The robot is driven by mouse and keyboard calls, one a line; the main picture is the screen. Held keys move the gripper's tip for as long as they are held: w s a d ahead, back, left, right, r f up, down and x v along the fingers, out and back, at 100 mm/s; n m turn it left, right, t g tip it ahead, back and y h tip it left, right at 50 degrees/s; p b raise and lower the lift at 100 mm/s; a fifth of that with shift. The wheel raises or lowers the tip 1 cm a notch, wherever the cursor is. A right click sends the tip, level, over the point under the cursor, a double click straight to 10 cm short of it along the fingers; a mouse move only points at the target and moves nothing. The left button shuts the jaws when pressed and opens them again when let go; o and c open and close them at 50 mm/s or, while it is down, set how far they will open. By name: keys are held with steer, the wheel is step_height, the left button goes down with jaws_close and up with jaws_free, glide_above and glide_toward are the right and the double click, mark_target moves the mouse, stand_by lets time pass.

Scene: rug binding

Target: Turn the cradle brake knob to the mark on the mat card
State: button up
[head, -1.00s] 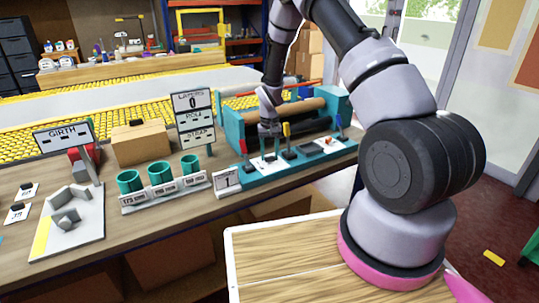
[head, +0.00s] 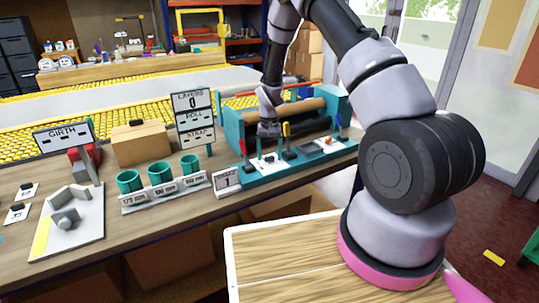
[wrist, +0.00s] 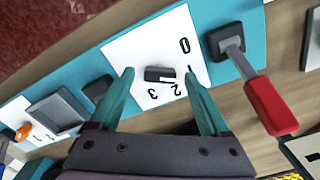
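The cradle brake knob (wrist: 159,74) is a small dark bar on a white dial plate (wrist: 137,47) marked 0, 1, 2 and 3. My gripper (wrist: 158,76) is open in the wrist view, with one teal finger on each side of the knob. A gap shows between each finger and the knob. Which number the knob points at is hard to tell.
A red-handled lever (wrist: 268,104) stands close to the right finger in the wrist view. A yellow-handled lever (head: 286,130) stands right of my gripper in the head view. Teal cups (head: 160,173) and a LAYERS sign (head: 192,102) reading 0 are to the left.

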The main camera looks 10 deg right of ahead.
step_height(320, 180, up, 11)
stand_by(0.5)
steer(key=shift+f, duration=0.1)
steer(key=s+d+r+t, duration=0.1)
steer(key=s+r, duration=0.3)
steer(key=r, duration=0.4)
steer(key=s+d+r+m+t+y, duration=0.1)
steer(key=s+d+r, duration=0.15)
steer(key=r, duration=0.55)
steer(key=s+r+t, duration=0.1)
steer(key=s+r, duration=0.3)
steer(key=r, duration=0.5)
steer(key=s+r+t, duration=0.1)
steer(key=s+r, duration=0.2)
steer(key=s, duration=0.3)
steer(key=s+d+r+t, duration=0.1)
steer(key=s+r, duration=0.2)
steer(key=s, duration=0.4)
steer(key=s+d+r+t+y, duration=0.1)
steer(key=s+r+t, duration=0.1)
steer(key=s, duration=0.5)
steer(key=shift+d+r+m, duration=0.25)
steer(key=shift+r+m, duration=0.15)
steer(key=shift+r, duration=0.05)
